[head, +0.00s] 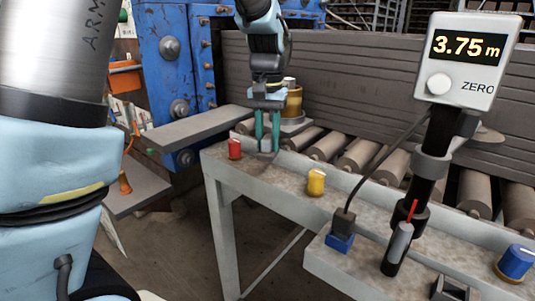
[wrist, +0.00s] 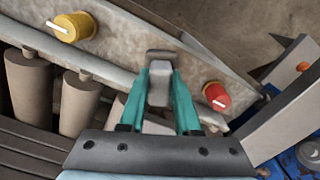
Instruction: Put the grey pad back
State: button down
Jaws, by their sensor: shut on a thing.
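My gripper (head: 267,148) is pointed down over the left end of the grey metal bench, between the red knob and the rollers. In the wrist view its teal fingers (wrist: 160,72) are closed on a small grey block, which I take to be the grey pad (wrist: 158,90). The pad sits between the fingertips, close to the bench top. I cannot tell whether it touches the bench.
A red knob (head: 235,148) and a yellow knob (head: 316,182) stand on the bench (head: 275,182). Rollers (head: 325,145) run behind it. A brass-coloured cylinder (head: 293,103) stands behind my gripper. A display on a post (head: 463,60) reads 3.75 m. A blue knob (head: 515,262) is at right.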

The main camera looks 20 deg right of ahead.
aim_at(268, 156)
jog(key=shift+f+p, duration=0.35)
jog(key=shift+f, duration=2)
jog(key=shift+f, duration=0.15)
jog(key=c, duration=0.6)
grip_release()
